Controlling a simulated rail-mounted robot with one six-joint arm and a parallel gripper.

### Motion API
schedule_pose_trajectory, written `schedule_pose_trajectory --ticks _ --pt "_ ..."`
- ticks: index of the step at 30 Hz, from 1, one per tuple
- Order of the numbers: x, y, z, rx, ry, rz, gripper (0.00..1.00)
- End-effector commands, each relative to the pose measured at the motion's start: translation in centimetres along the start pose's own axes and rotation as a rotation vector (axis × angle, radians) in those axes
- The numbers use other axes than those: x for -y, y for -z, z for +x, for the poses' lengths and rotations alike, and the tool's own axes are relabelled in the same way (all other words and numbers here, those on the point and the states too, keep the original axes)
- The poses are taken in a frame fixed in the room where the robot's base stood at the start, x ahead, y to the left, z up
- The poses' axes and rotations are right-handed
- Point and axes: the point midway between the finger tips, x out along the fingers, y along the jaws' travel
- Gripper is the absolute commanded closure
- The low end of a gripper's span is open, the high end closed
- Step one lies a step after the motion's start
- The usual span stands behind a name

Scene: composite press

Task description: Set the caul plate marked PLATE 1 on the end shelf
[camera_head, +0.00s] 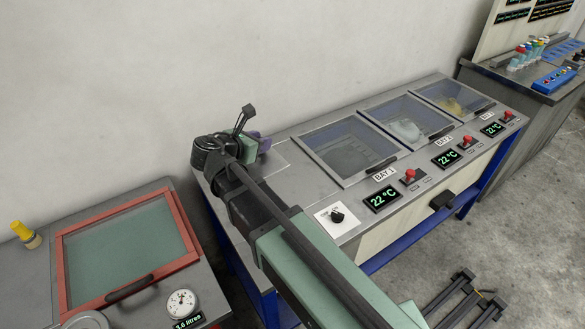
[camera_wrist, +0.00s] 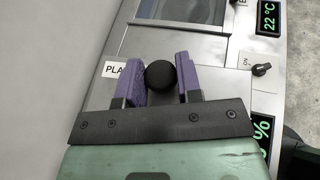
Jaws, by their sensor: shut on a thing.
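My gripper (camera_wrist: 162,78) shows in the wrist view with its two purple fingers on either side of a round black knob (camera_wrist: 158,75). The knob belongs to a flat grey plate whose white label (camera_wrist: 113,69) reads "PLA"; the rest of the label is hidden by the left finger. In the head view my gripper (camera_head: 258,146) is over the left end of the press bench, and part of the grey plate (camera_head: 280,163) shows beside it. I cannot tell whether the plate rests on the bench top or is slightly above it.
The press bench has three bays with glass lids (camera_head: 348,150), all closed, and displays reading 22 °C. A red-framed glass lid (camera_head: 125,245) is on a separate bench at left, with a yellow-topped item (camera_head: 24,233) behind it. Another bench with bottles stands at far right.

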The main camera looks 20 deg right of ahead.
Motion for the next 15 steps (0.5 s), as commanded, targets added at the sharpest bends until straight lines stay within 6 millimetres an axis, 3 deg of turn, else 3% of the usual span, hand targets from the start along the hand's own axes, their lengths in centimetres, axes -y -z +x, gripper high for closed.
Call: schedule_pose_trajectory --ticks 2,9,15 --pt "-0.8 -0.6 0.7 0.001 0.007 0.003 1.0" --pt "-4.0 -3.7 6.1 0.0 0.057 0.024 1.0" --pt "-4.1 -3.2 7.1 0.0 0.062 0.026 1.0"
